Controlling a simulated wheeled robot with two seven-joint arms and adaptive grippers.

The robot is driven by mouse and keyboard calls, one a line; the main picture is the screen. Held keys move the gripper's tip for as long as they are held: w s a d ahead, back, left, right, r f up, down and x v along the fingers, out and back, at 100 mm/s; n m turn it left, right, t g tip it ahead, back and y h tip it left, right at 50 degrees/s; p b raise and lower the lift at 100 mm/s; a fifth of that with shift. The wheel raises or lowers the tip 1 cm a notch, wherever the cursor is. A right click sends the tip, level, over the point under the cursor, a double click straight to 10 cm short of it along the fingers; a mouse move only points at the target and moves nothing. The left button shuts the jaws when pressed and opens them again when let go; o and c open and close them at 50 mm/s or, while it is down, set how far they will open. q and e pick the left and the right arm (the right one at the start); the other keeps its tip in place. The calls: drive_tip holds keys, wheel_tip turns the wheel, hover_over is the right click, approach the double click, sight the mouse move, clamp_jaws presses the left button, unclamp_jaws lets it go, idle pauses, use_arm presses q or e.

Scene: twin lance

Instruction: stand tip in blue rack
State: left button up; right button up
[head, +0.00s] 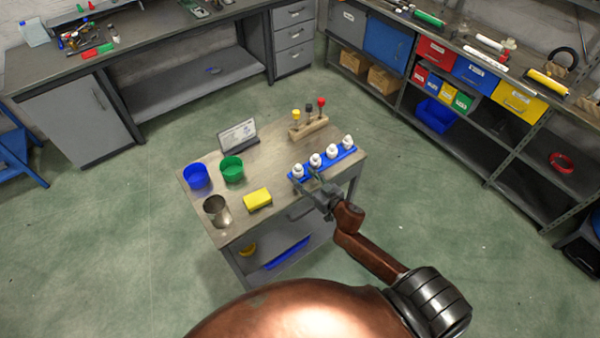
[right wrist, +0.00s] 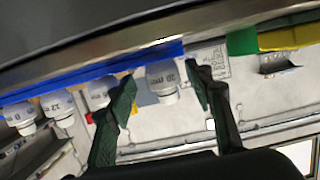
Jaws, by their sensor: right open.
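The blue rack (head: 341,156) stands along the right edge of the small table, with several white tips upright in a row. In the right wrist view the rack (right wrist: 130,63) is a blue strip seen upside down, and the tips carry printed sizes. One tip marked 20 mm (right wrist: 162,82) shows between the fingers of my right gripper (right wrist: 162,90). In the head view my right gripper (head: 313,181) is at the near left end of the rack, by the leftmost tip (head: 298,170). It is open; contact cannot be told. My left gripper is out of view.
On the table are a blue cup (head: 196,178), a green cup (head: 232,169), a metal cup (head: 217,211), a yellow sponge (head: 257,199), a card stand (head: 239,142) and a wooden holder (head: 308,128) with coloured knobs. The table's middle is clear.

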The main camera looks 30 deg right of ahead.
drive_tip(key=v, duration=0.8)
drive_tip(key=shift+r, duration=0.3)
